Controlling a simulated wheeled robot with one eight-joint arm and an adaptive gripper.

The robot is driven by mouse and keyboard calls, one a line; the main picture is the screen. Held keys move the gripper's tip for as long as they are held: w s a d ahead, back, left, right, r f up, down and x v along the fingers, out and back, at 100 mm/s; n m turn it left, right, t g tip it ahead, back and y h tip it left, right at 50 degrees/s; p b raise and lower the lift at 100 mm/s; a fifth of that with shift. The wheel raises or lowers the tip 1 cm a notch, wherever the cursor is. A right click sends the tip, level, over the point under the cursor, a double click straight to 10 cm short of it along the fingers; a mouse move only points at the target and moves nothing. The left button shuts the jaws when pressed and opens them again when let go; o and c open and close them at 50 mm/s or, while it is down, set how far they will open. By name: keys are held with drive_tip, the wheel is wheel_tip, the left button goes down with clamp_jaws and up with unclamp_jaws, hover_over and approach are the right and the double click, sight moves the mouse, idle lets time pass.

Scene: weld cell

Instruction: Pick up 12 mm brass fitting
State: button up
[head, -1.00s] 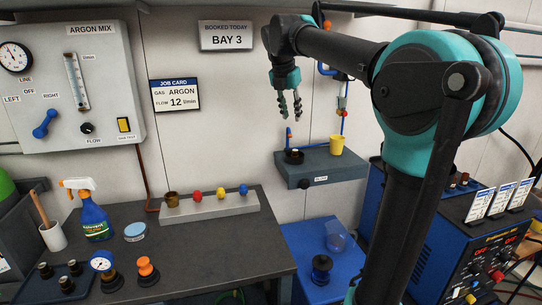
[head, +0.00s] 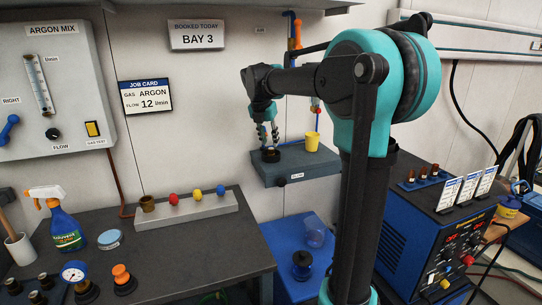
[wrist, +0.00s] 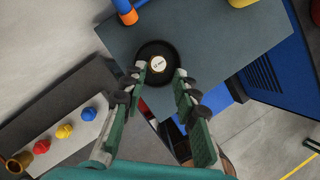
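A fitting (wrist: 158,64) with a pale, marked round top sits in a black round base (wrist: 151,85) on the grey shelf (head: 290,174). The lettering is too small to read surely, so I cannot confirm that it is the 12 mm brass fitting. In the head view the black base (head: 271,156) shows below my gripper (head: 268,143), and the fingers partly hide the fitting. In the wrist view my gripper (wrist: 160,72) is open and points down at the fitting. Its fingertips appear on either side of the pale top; I cannot tell whether they touch.
A yellow cup (head: 311,142) stands on the shelf, right of the base. An orange-and-blue pipe piece (wrist: 126,10) is near the shelf's back. A rack (head: 187,210) with coloured knobs stands on the bench at left. A blue welder (head: 436,240) is at right.

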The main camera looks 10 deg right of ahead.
sight(270, 149)
drive_tip(key=x, duration=0.4)
drive_tip(key=shift+w+f, duration=0.15)
drive_tip(key=shift+f, duration=0.05)
clamp_jaws()
